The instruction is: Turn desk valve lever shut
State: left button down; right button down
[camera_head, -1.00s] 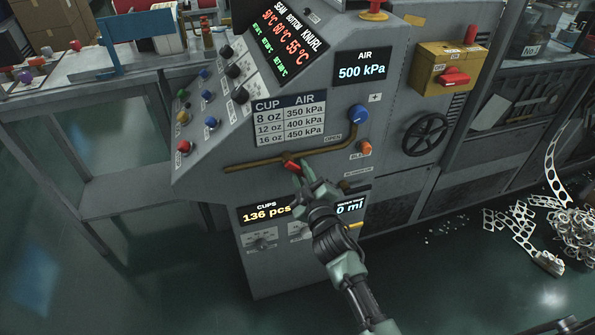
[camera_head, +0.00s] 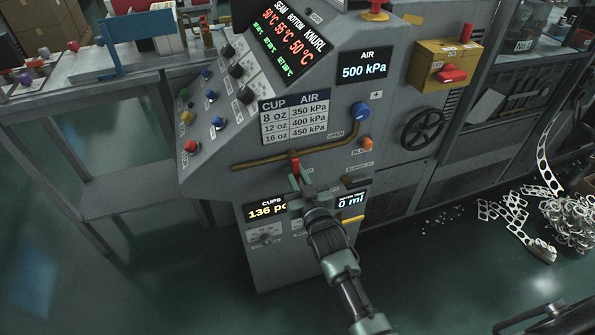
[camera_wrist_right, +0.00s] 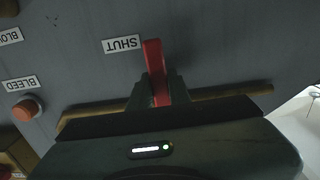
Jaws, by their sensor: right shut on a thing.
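The valve lever (camera_head: 295,165) is a small red handle on the brown pipe (camera_head: 262,161) across the front of the grey machine. In the right wrist view the red lever (camera_wrist_right: 154,68) stands roughly square across the pipe (camera_wrist_right: 232,91), its free end beside a SHUT label (camera_wrist_right: 121,44). My right gripper (camera_head: 301,178) is shut on the lever, with its fingers (camera_wrist_right: 158,95) around the lever's lower part in the wrist view. The lever's pivot is hidden by the gripper. My left gripper is not in view.
A blue knob (camera_head: 360,111) and an orange button (camera_head: 365,142) sit right of the lever. A black handwheel (camera_head: 422,129) and a yellow box (camera_head: 445,65) are farther right. Metal scrap (camera_head: 570,222) lies on the floor. An air display (camera_head: 362,67) reads 500 kPa.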

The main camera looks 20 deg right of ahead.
jog(key=shift+a, duration=0.15)
dwell(0.4)
jog(key=c, duration=1.3)
grip_release()
jog(key=s, duration=0.8)
jog(key=s+f+g, duration=0.3)
jog(key=s+f, duration=0.2)
jog(key=f, duration=0.6)
jog(key=s+f+n+g, duration=0.1)
jog(key=s+f+g, duration=0.2)
jog(key=s+f, duration=0.55)
jog(key=s+f+g, duration=0.3)
jog(key=f, duration=1.1)
jog(key=s+d+f+g, duration=0.2)
jog(key=s+f, duration=0.3)
jog(key=s, duration=0.5)
jog(key=s+d+f+g, duration=0.2)
jog(key=s+f, duration=0.3)
jog(key=s, duration=0.6)
jog(key=s+d+f+g, duration=0.2)
jog(key=s+f+g, duration=0.2)
jog(key=s, duration=0.6)
jog(key=shift+s+f+n+h, duration=0.2)
jog(key=shift+f+n+h, duration=0.15)
jog(key=shift+f, duration=0.45)
